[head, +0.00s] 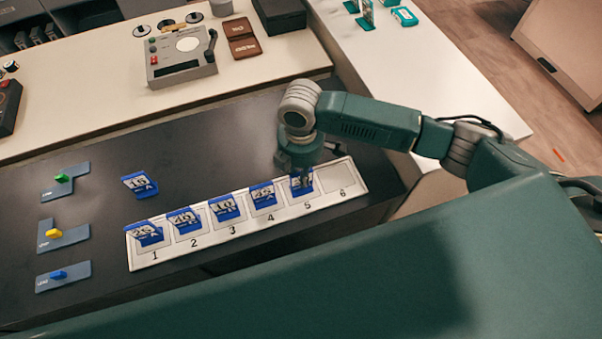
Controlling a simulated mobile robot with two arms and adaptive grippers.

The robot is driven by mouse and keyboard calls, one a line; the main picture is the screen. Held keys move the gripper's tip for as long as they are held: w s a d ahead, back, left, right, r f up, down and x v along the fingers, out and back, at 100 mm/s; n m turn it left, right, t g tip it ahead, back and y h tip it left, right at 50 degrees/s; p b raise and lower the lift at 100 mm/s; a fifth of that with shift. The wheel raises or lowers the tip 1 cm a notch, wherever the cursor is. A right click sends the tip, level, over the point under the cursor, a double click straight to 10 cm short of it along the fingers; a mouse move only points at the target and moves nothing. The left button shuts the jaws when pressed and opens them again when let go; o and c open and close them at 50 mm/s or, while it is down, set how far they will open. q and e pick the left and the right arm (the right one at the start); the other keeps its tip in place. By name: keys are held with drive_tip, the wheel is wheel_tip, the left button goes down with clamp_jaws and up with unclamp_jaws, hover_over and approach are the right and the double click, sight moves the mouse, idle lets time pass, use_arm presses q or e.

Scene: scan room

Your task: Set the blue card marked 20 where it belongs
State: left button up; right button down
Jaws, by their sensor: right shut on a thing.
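A white rack strip (348,190) has slots numbered 1 to 6. My right gripper (302,170) points down over slot 5 and is shut on a blue card (301,184). That card is at slot 5, partly hidden by the gripper, and its number cannot be read. Blue cards stand tilted in slot 1 (148,233), slot 2 (185,220), slot 3 (224,207) and slot 4 (262,194). Slot 6 holds no card. Another blue card (139,184) stands on the dark counter behind slot 1. The small numbers are too blurred to read surely. My left gripper is out of view.
Flat grey-blue plates with a green (62,178), a yellow (54,233) and a blue knob (59,275) lie at the left of the counter. A grey control box (180,58) stands on the pale desk behind.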

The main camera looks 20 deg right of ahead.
drive_tip(key=c, duration=1.7)
unclamp_jaws()
drive_tip(key=shift+f, duration=0.1)
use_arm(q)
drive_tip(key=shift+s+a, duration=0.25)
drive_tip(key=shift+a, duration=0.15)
